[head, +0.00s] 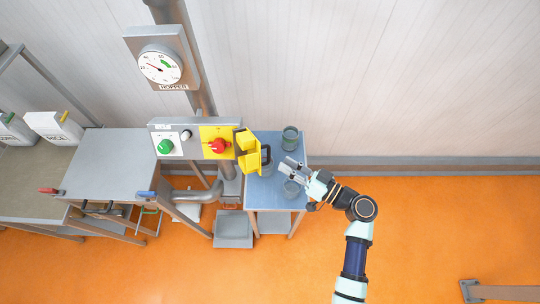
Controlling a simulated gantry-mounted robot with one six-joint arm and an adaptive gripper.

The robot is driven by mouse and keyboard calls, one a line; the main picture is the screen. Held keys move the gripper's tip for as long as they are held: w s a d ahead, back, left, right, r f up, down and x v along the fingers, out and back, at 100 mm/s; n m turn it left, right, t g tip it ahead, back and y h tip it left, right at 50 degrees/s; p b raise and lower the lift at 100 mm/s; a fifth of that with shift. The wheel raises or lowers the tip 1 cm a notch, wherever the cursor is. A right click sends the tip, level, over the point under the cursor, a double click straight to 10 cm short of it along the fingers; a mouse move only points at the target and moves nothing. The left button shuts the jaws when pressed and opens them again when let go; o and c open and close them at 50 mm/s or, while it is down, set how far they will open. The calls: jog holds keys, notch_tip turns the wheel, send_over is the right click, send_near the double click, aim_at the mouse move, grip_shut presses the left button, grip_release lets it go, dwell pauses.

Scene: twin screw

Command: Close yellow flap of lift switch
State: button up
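The yellow flap (249,162) stands open, swung out to the right of the switch panel (163,125). A dark handle-like part (266,156) shows at its right side. The red lift switch (217,146) on its yellow plate (207,133) is uncovered. My gripper (285,167) is to the right of the flap and apart from it in this view, with its fingers pointing left. Its fingers look spread, with nothing visible between them.
A small blue-topped table (261,196) below the flap carries a greenish glass (290,138) and another clear vessel (291,188), partly under my gripper. A green button (165,146) is left on the panel. A gauge (160,65) hangs above. Open orange floor lies right.

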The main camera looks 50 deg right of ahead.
jog(key=w+a+p, duration=0.1)
jog(key=w, duration=0.5)
grip_shut()
